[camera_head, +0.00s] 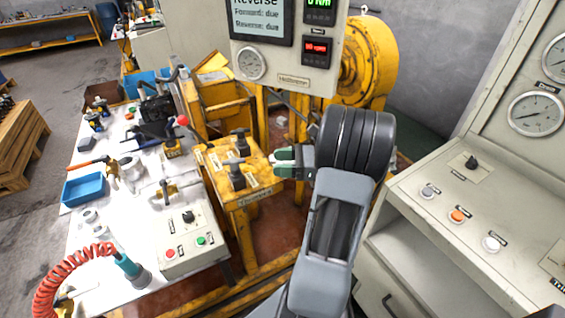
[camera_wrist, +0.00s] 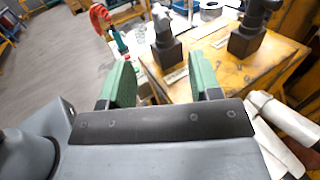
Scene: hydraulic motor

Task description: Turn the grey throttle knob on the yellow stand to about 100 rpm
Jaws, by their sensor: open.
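The yellow stand (camera_head: 213,162) carries two grey knobs on dark square bases. The front grey knob (camera_head: 236,165) is by the label that seems to read Throttle; the rear knob (camera_head: 242,140) stands behind it. My gripper (camera_head: 284,162) is open and empty, to the right of the front knob and apart from it. In the wrist view, one knob (camera_wrist: 164,32) shows beyond the gap between my green fingers (camera_wrist: 161,70), and the other knob (camera_wrist: 248,28) is further right. The red rpm display (camera_head: 316,47) is lit; its first digit is unclear.
A white table (camera_head: 126,220) with a blue tray (camera_head: 83,189), a button box (camera_head: 186,243) and a red coiled hose (camera_head: 48,277) lies left of the stand. A red-tipped lever (camera_head: 183,120) rises behind it. A grey console (camera_head: 455,215) stands at right.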

